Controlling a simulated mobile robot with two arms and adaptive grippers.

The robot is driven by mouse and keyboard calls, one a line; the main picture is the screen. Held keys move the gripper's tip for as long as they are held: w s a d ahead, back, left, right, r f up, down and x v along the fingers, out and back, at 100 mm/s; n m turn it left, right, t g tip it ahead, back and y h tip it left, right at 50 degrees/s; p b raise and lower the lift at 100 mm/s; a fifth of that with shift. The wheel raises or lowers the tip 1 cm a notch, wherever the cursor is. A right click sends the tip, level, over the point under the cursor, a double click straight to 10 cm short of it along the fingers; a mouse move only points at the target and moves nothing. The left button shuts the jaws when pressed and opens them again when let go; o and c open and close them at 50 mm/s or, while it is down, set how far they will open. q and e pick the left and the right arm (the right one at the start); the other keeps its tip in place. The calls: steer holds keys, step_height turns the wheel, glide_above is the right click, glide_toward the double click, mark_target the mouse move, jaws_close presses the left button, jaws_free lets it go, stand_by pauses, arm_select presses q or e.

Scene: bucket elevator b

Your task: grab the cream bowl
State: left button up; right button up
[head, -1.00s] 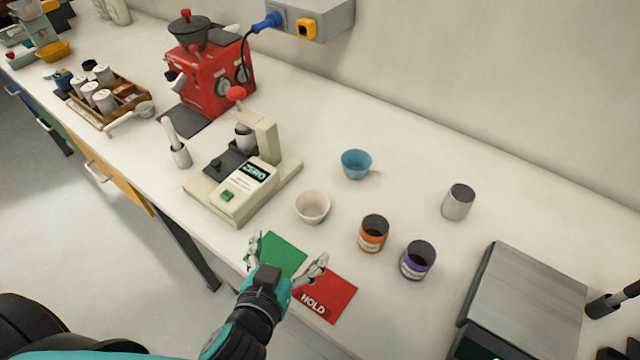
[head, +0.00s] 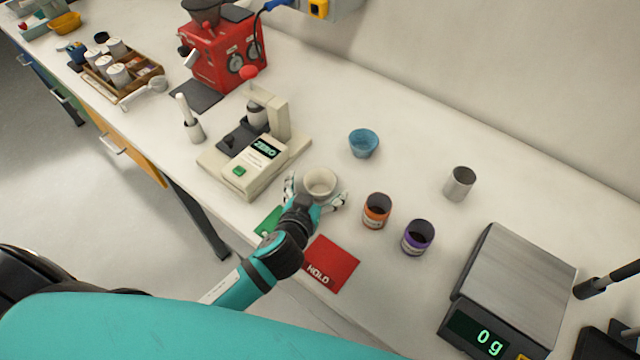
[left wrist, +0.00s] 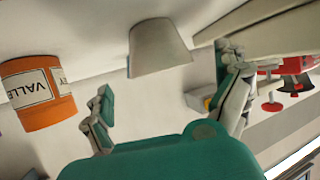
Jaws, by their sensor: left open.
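The cream bowl (head: 320,182) stands upright on the white table, just right of the cream machine with the ZERO display. It also shows in the left wrist view (left wrist: 158,48), upside down there. My left gripper (head: 317,194) is open, with one finger on each side at the near edge of the bowl. In the left wrist view its fingers (left wrist: 168,90) are spread, and the bowl lies ahead of the gap. I see no contact with the bowl. My right gripper is not in view.
An orange-labelled jar (head: 376,211) stands close to the right finger, with a purple-labelled jar (head: 418,237) beyond it. A blue cup (head: 363,143) is behind the bowl. The cream machine (head: 254,150) is close on the left. A red HOLD card (head: 331,264) lies in front.

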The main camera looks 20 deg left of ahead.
mark_target(324, 175)
arm_select(q)
steer(key=x, duration=0.4)
steer(key=shift+s+a+f+p, duration=0.1)
steer(key=shift+f+p, duration=0.05)
steer(key=shift+p, duration=0.25)
steer(key=c, duration=1.3)
